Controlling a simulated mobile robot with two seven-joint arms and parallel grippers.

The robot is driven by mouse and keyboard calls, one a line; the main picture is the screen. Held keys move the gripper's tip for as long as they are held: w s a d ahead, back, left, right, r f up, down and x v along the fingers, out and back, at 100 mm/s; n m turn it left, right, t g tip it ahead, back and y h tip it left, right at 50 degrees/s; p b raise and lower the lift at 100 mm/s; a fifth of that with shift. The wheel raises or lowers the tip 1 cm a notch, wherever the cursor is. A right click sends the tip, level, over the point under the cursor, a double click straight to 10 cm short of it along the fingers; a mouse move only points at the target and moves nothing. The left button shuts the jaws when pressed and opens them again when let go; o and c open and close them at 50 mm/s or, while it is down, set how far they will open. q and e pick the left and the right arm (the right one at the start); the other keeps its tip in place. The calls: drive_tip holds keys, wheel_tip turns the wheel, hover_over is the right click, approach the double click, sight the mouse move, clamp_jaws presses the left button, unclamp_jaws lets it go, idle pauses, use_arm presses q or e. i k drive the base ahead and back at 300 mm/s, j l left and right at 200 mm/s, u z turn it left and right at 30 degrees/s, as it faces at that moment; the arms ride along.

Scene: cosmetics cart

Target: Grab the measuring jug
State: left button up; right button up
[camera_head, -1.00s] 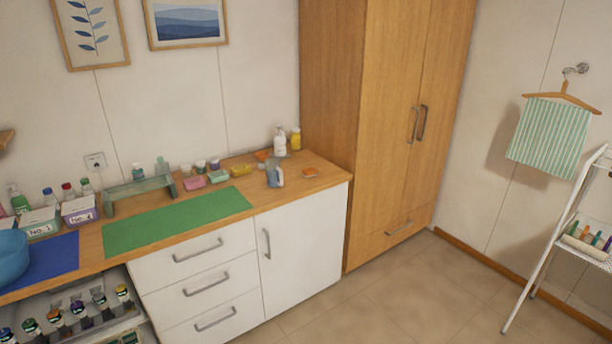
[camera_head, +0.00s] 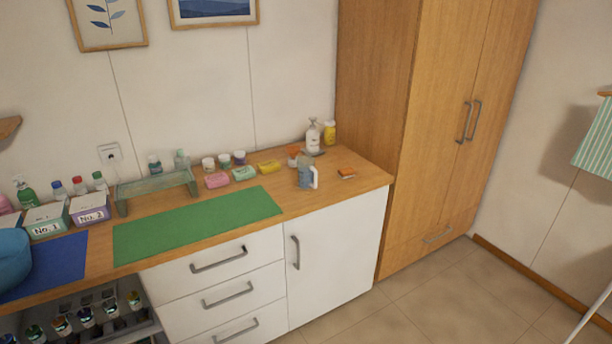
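The measuring jug (camera_head: 305,174) is a small grey-blue vessel with a white handle on its right side. It stands upright on the wooden counter (camera_head: 262,208), right of the green mat and left of a small orange item. Neither of my grippers shows in the head view.
A green mat (camera_head: 198,222) and a blue mat (camera_head: 45,266) lie on the counter. Soap bars (camera_head: 243,173), small jars and a pump bottle (camera_head: 313,136) stand behind and beside the jug. A tall wooden cabinet (camera_head: 375,110) borders the counter's right end. The floor (camera_head: 440,290) in front is clear.

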sight(307, 174)
drive_tip(key=i+l+u, duration=0.1)
drive_tip(key=u, duration=0.4)
drive_tip(key=i+l+u, duration=0.2)
drive_tip(key=u, duration=0.3)
drive_tip(key=i+l+u, duration=0.15)
drive_tip(key=l, duration=0.2)
drive_tip(key=i+l+u, duration=0.1)
drive_tip(key=i+l, duration=0.15)
drive_tip(key=i+l+u, duration=0.15)
drive_tip(key=l, duration=0.3)
drive_tip(key=i, duration=0.05)
